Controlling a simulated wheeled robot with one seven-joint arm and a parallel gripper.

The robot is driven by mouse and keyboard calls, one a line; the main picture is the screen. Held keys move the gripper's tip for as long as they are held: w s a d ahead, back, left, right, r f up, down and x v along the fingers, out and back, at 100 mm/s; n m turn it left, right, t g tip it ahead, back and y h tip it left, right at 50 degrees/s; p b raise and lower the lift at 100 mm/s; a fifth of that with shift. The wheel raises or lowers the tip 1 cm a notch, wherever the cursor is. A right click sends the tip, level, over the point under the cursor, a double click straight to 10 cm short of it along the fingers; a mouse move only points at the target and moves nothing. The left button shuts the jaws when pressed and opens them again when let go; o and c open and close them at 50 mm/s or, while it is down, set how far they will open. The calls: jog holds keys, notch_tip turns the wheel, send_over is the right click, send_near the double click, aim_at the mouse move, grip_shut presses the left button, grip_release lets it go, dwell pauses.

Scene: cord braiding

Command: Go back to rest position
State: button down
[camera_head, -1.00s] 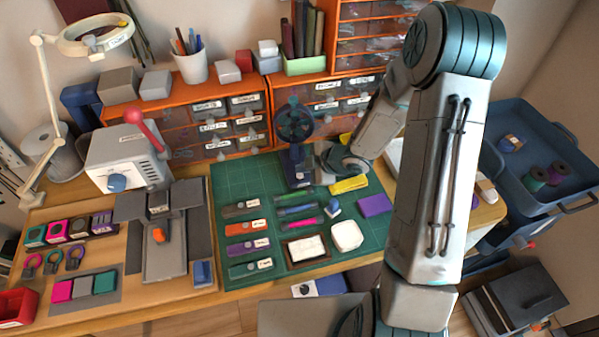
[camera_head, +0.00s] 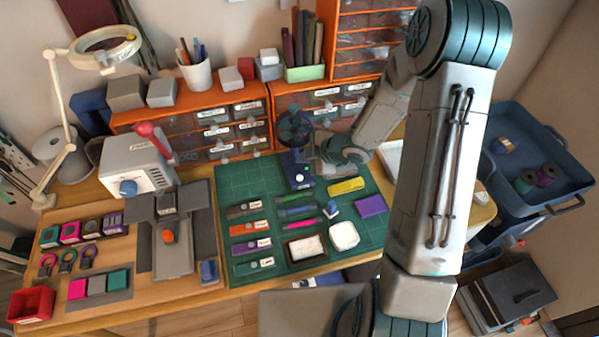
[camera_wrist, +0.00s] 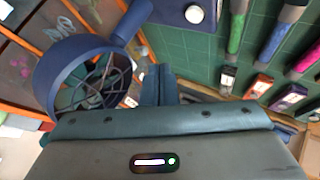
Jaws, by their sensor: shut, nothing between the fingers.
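My gripper (camera_wrist: 159,84) shows in the wrist view with its two dark fingers together and nothing between them. In the head view my wrist (camera_head: 346,160) is above the back part of the green cutting mat (camera_head: 236,182), just right of a small dark blue fan (camera_head: 299,172). The fingers are too small to make out clearly there. In the wrist view the fan's round cage (camera_wrist: 42,82) is close on the left of the fingers; I cannot tell whether they touch. My raised arm hides part of the desk's right side.
Orange drawer units (camera_head: 262,112) stand behind the mat. Labelled cords or tools, a white case (camera_head: 344,236) and a purple block (camera_head: 370,205) lie on it. A grey machine with a red-knobbed lever (camera_head: 137,165) is left. A blue trolley (camera_head: 552,160) stands right.

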dwell(0.4)
jog(key=s+d+r+m+h, duration=0.35)
jog(key=d+r+m, duration=0.2)
jog(key=r, duration=0.25)
jog(key=s+d+r+m+h, duration=0.2)
jog(key=d+r+m+h, duration=0.3)
jog(key=d+r, duration=0.2)
jog(key=s+a+r+m+g, duration=0.1)
jog(key=s+r+m, duration=0.1)
jog(key=s, duration=0.4)
jog(key=s+a+r+m, duration=0.1)
jog(key=s+r+m, duration=0.2)
jog(key=s, duration=0.3)
jog(key=s+a+r+m+g+y, duration=0.1)
jog(key=s+r+m, duration=0.1)
jog(key=s+m, duration=0.2)
jog(key=shift+s+r+g, duration=0.15)
jog(key=shift+s+g, duration=0.15)
jog(key=shift+s, duration=0.75)
dwell(3.4)
